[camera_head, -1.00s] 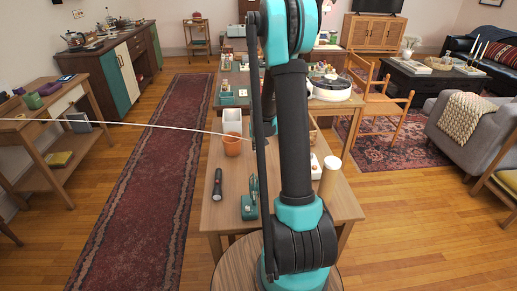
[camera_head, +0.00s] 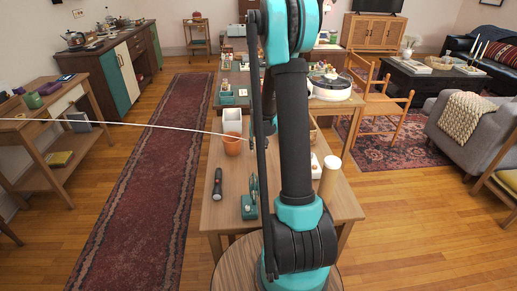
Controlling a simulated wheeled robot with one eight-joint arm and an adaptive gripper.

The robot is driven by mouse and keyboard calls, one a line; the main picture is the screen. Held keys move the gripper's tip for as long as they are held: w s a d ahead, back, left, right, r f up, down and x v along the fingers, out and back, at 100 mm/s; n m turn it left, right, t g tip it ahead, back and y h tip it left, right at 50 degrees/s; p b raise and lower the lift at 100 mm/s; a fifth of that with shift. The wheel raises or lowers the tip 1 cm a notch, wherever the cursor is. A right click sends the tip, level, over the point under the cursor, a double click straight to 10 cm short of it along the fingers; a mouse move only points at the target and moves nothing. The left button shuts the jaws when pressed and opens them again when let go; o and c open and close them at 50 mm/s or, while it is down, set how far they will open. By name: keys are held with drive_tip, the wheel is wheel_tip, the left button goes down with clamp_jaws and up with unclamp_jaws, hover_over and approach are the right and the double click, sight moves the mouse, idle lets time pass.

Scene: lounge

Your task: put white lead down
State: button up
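The white lead (camera_head: 120,123) is a thin pale line. It runs in the air from the left edge of the view, sloping slightly down to the right, past the orange-brown cup (camera_head: 232,146) toward my arm. Its right end is lost by the arm, above the near wooden table (camera_head: 232,215). My gripper (camera_head: 254,138) is mostly hidden behind my own arm links. Only small dark parts show near the lead's right end. I cannot tell whether its fingers are open or shut, or whether they hold the lead.
On the near table stand a white container (camera_head: 232,122), a dark torch (camera_head: 217,184), a green tool (camera_head: 250,205) and a pale cylinder (camera_head: 328,176). A wooden chair (camera_head: 382,105) stands right of the farther table. The red runner (camera_head: 140,190) on the left is clear.

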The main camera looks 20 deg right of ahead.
drive_tip(key=shift+o, duration=0.3)
drive_tip(key=v, duration=1.1)
drive_tip(key=w+a+r+m+g+h, duration=0.4)
drive_tip(key=w+a+m, duration=0.15)
drive_tip(key=m, duration=1.25)
drive_tip(key=x, duration=1.1)
drive_tip(key=s+x, duration=0.1)
drive_tip(key=x, duration=0.5)
drive_tip(key=shift+a+f, duration=0.1)
drive_tip(key=shift+a, duration=0.15)
clamp_jaws()
